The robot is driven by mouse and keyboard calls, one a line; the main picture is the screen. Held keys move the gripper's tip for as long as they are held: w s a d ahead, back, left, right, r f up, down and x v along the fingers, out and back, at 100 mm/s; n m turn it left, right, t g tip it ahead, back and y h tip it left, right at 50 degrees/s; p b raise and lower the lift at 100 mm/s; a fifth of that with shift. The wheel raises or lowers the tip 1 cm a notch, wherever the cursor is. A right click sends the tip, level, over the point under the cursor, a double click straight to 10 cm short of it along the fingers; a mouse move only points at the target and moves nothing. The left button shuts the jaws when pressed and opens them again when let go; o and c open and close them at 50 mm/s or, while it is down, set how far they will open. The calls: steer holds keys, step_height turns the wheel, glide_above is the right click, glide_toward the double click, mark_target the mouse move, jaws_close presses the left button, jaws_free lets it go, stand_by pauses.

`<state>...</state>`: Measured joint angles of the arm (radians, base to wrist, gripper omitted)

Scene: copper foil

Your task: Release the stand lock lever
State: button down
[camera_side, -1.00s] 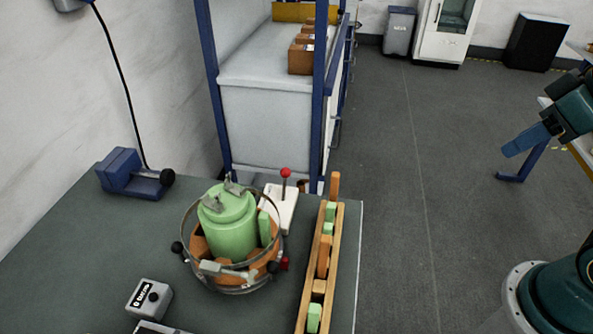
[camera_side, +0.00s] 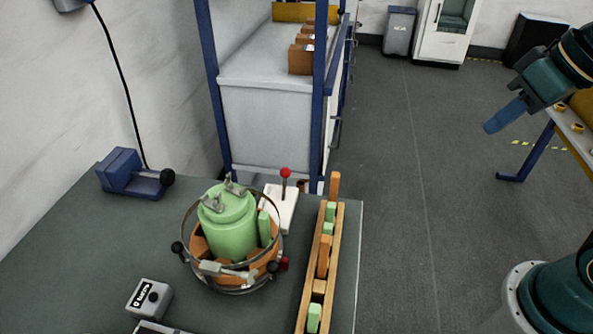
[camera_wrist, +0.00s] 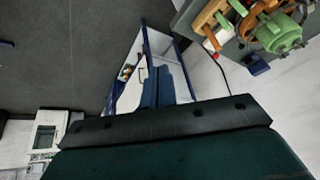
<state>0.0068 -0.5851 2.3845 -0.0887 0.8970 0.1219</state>
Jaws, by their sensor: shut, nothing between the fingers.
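A lever with a red ball knob (camera_side: 286,173) stands upright on a white base (camera_side: 281,212), behind and to the right of a round stand (camera_side: 236,283). The stand has a metal ring, orange blocks and black knobs, and carries a green cylinder (camera_side: 231,228). A small red part (camera_side: 283,264) shows at its right side. I cannot tell for sure which part is the lock lever. My gripper (camera_side: 492,126) is shut and empty, high over the floor at right, far from the bench. In the wrist view its blue fingers (camera_wrist: 165,88) are together; the green cylinder (camera_wrist: 276,34) shows at upper right.
A wooden rack (camera_side: 300,313) with green and orange blocks lies along the bench's right edge. A blue device (camera_side: 133,176) and a small grey box with a knob (camera_side: 149,298) are at left. A blue-framed shelf (camera_side: 266,120) stands behind. The floor between gripper and bench is clear.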

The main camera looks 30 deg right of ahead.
steer(key=w+a+f+m+g+y, duration=0.1)
steer(key=w+a+f, duration=0.1)
steer(key=w, duration=0.7)
steer(key=w+a+f+m+g+y, duration=0.1)
steer(key=w+a+f+m+g, duration=0.1)
steer(key=w+f, duration=0.3)
steer(key=w+a+f+m+g+y, duration=0.1)
steer(key=w+a+f, duration=0.3)
steer(key=w, duration=0.8)
steer(key=shift+w+g+y, duration=0.3)
steer(key=shift+g+y, duration=0.1)
steer(key=shift+y, duration=0.2)
steer(key=shift+f, duration=0.15)
glide_toward(284, 185)
steer(key=shift+w+d+f, duration=0.1)
steer(key=shift+w+f, duration=0.05)
steer(key=shift+f, duration=0.65)
steer(key=shift+w+d+f, duration=0.1)
steer(key=shift+w+f, duration=0.1)
steer(key=shift+f, duration=0.6)
steer(key=shift+w+d+f, duration=0.1)
steer(key=shift+w+f, duration=0.05)
steer(key=shift+f, duration=0.65)
